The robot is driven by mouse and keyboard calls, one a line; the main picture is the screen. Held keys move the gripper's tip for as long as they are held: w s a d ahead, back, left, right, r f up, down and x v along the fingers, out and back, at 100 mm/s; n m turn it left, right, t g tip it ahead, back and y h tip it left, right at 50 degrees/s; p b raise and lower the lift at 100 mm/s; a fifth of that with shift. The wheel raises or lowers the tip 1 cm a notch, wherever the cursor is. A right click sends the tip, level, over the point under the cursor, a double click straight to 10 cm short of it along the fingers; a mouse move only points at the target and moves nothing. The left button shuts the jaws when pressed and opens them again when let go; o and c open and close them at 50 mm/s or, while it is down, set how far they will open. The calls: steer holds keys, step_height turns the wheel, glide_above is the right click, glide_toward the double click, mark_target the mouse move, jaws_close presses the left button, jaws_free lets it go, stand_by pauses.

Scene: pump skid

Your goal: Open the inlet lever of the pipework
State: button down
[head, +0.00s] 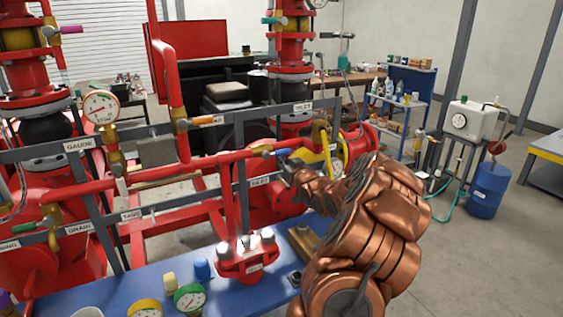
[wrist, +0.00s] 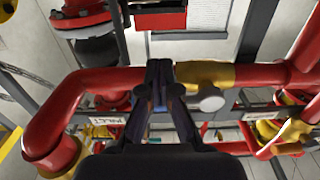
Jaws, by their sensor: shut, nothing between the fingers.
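A blue-handled lever (head: 283,152) lies along the red pipe on a brass valve (head: 262,150) in the head view. The label (head: 260,181) below it is too small to read surely. My gripper (head: 291,166) is shut and empty, close to the handle's end; I cannot tell whether they touch. In the wrist view my gripper's closed fingers (wrist: 160,68) lie in front of the red pipe, beside a brass valve body (wrist: 205,75) with a grey round end. A small blue patch shows behind the fingers. A label (wrist: 108,120) that seems to read INLET appears upside down at the left.
An orange lever (head: 212,120), a yellow handle (head: 325,143) and a green lever (head: 24,228) sit on nearby pipework. A pressure gauge (head: 101,107) stands at left. The blue bench (head: 130,285) below carries loose gauges and a red flanged part (head: 246,262). Open floor lies at right.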

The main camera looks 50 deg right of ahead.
steer(key=b+v, duration=0.4)
steer(key=v, duration=0.5)
steer(key=shift+f, duration=0.4)
stand_by(0.5)
steer(key=shift+a, duration=0.1)
